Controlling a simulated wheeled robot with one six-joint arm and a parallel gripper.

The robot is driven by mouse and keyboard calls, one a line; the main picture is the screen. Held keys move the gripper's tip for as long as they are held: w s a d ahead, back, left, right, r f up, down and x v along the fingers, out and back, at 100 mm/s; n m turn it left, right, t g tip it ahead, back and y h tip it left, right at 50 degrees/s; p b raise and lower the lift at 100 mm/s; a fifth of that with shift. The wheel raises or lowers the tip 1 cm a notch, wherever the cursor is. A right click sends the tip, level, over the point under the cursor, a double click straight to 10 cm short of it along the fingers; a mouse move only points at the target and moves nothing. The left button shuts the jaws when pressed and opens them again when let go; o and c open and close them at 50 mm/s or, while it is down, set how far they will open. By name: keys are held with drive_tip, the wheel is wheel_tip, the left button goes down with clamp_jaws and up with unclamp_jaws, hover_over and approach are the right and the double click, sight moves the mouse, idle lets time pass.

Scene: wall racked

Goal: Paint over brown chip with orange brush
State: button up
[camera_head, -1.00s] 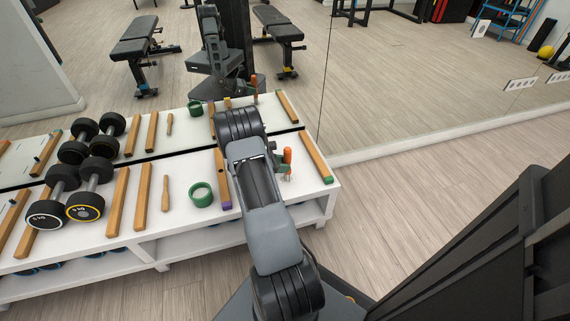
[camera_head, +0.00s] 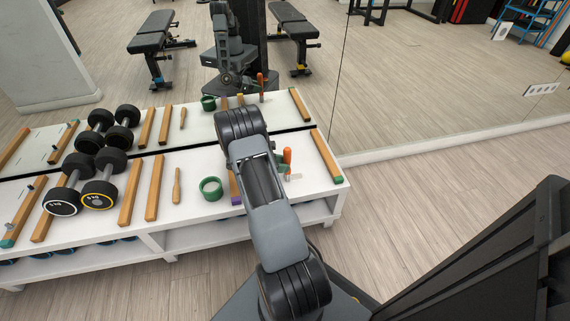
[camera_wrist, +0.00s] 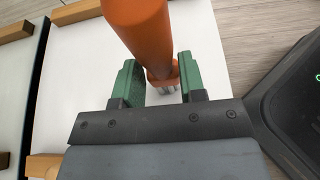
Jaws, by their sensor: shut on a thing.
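The orange brush (camera_head: 287,156) stands near upright at the right part of the white rack top. My gripper (camera_head: 282,168) is mostly hidden behind my own arm in the head view. In the wrist view, the green fingers of my gripper (camera_wrist: 157,68) are shut around the brush, with the thick orange handle (camera_wrist: 138,25) rising between them. I cannot make out a brown chip in either view.
A mirror (camera_head: 400,60) stands behind.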

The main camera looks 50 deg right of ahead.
drive_tip(key=shift+w+a+r, duration=0.1)
drive_tip(key=shift+w+a, duration=0.15)
idle(0.4)
drive_tip(key=shift+s, duration=0.1)
drive_tip(key=shift+s+d, duration=0.3)
drive_tip(key=shift+d, duration=0.25)
drive_tip(key=shift+r+x, duration=0.15)
drive_tip(key=shift+x, duration=0.6)
drive_tip(key=shift+r+x, duration=0.15)
drive_tip(key=shift+x, duration=0.6)
drive_tip(key=shift+s+d+r, duration=0.1)
drive_tip(key=shift+s+d, duration=0.25)
drive_tip(key=shift+d, duration=0.25)
drive_tip(key=shift+s+d+r, duration=0.1)
drive_tip(key=shift+s+d, duration=0.25)
drive_tip(key=shift+d, duration=0.25)
drive_tip(key=shift+s+d+r, duration=0.1)
drive_tip(key=shift+s+d, duration=0.25)
drive_tip(key=shift+d, duration=0.3)
drive_tip(key=shift+s+d+f, duration=0.15)
drive_tip(key=shift+s+d, duration=0.25)
drive_tip(key=shift+d, duration=0.35)
